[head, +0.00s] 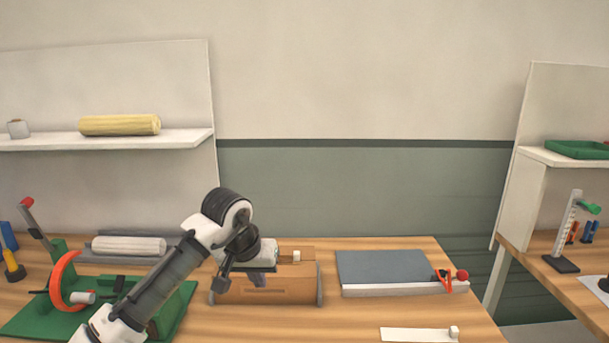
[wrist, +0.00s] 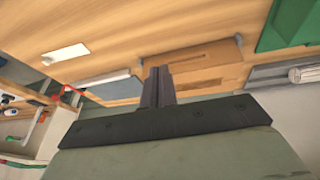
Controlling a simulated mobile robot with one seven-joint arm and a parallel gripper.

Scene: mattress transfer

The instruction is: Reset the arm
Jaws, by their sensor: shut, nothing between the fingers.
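My arm reaches up from the bottom left of the head view, bent at the elbow. My gripper (head: 258,280) hangs in front of a brown wooden box (head: 285,290) on the table. In the wrist view my gripper (wrist: 157,70) shows its two dark fingers close together with nothing between them. The brown box also shows in the wrist view (wrist: 208,58), just beyond the fingers. I cannot tell whether the gripper touches it.
A grey flat pad (head: 380,266) on a white base lies right of the box. A green board (head: 30,320) with a red-orange ring (head: 62,280) lies left. A shelf (head: 180,138) holds a yellow roll (head: 120,125).

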